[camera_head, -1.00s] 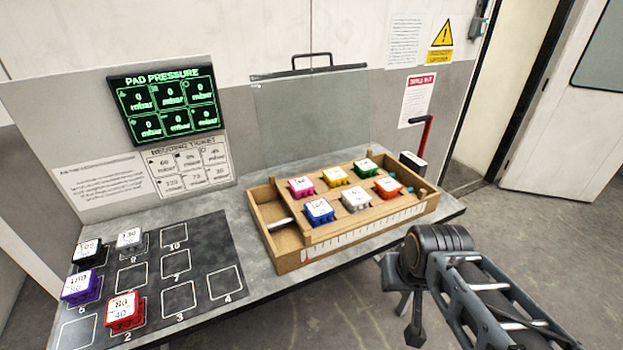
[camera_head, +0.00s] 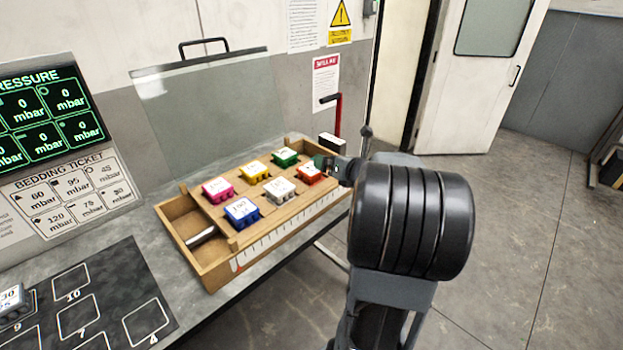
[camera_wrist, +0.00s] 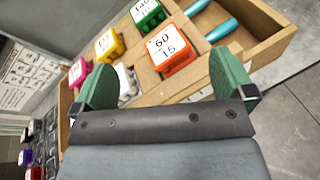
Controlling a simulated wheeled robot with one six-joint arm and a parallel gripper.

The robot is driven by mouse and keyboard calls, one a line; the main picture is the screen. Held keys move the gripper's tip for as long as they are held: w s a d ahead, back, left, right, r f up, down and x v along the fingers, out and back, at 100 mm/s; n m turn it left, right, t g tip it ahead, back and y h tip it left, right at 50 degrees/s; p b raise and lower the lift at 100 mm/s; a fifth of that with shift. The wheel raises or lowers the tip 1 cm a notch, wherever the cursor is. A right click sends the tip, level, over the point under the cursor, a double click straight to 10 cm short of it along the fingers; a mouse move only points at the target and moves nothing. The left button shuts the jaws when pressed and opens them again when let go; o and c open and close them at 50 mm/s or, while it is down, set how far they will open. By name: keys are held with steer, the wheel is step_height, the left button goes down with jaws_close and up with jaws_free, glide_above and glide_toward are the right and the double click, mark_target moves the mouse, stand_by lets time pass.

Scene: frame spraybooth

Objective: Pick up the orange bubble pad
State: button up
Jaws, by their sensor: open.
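The orange bubble pad (camera_head: 310,173) sits in the right front place of the wooden tray (camera_head: 205,283). In the wrist view the orange pad (camera_wrist: 170,53) shows a white top marked 60 and 15. My gripper (camera_wrist: 165,85) is open, its two green fingers apart, with the orange pad beyond and between their tips. No contact shows. In the head view my gripper (camera_head: 330,165) is partly hidden by my arm and is close to the orange pad at the tray's right end.
Green (camera_head: 286,158), yellow (camera_head: 255,170), pink (camera_head: 217,190), white (camera_head: 279,189) and blue (camera_head: 241,211) pads share the tray. A clear panel (camera_head: 210,105) stands behind. A numbered dark mat (camera_head: 105,295) lies left. A red lever (camera_head: 337,110) stands behind the tray's right end.

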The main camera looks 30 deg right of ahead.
mark_target(312, 169)
step_height(312, 169, down, 4)
steer(key=s+d+n+y, duration=0.1)
steer(key=s+n+y, duration=0.1)
steer(key=n+y, duration=0.3)
steer(key=shift+n+h, duration=0.7)
steer(key=shift+n, duration=0.1)
steer(key=p+x, duration=0.2)
steer(key=x, duration=1)
steer(key=shift+w+d+f, duration=0.1)
steer(key=shift+w+f, duration=0.05)
steer(key=shift+w, duration=0.05)
steer(key=c, duration=0.9)
